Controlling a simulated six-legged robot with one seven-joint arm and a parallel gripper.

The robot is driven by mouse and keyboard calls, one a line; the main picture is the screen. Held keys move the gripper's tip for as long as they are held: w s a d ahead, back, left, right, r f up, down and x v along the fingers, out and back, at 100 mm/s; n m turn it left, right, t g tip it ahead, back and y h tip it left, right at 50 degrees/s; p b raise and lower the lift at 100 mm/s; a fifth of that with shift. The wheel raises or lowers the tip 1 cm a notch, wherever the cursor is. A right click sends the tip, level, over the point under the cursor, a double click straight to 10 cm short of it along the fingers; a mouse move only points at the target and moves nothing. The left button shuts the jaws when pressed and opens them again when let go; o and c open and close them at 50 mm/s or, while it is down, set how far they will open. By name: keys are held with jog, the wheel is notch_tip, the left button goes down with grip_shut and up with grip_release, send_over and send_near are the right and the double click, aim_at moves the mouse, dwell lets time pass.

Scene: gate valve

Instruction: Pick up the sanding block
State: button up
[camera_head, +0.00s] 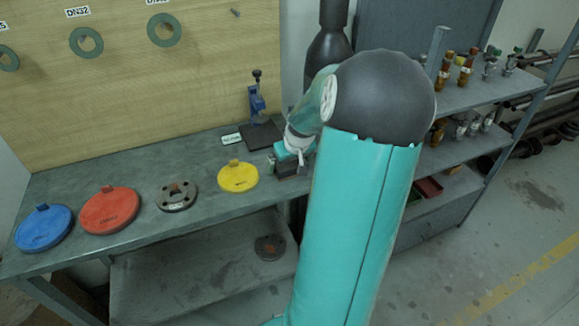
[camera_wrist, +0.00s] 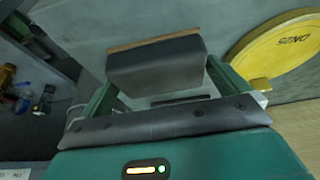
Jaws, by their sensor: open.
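The sanding block (camera_wrist: 157,64) is dark grey with a thin brown layer along one edge. In the wrist view it lies between the tips of my gripper's fingers (camera_wrist: 161,76), which are open on either side of it. I cannot tell whether either finger touches it. In the head view the dark block (camera_head: 289,171) shows low beside my gripper (camera_head: 281,158), near the front edge of the grey workbench (camera_head: 145,165). My arm hides the bench to the right of it.
A yellow disc (camera_head: 238,177) lies close to the left of my gripper; it also shows in the wrist view (camera_wrist: 272,48). Further left lie a grey flange (camera_head: 176,195), a red disc (camera_head: 109,210) and a blue disc (camera_head: 43,229). A blue stand (camera_head: 257,102) rises behind.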

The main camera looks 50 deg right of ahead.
jog(key=shift+f, duration=0.25)
jog(key=c, duration=0.8)
jog(key=shift+r, duration=0.15)
jog(key=shift+d+r, duration=0.1)
jog(key=shift+r, duration=0.4)
notch_tip(320, 180, up, 2)
jog(key=shift+r, duration=0.2)
jog(key=s+a+r, duration=0.3)
jog(key=a+r, duration=0.6)
jog(key=a, duration=0.4)
jog(key=shift+s+a+r, duration=0.2)
jog(key=shift+a, duration=0.15)
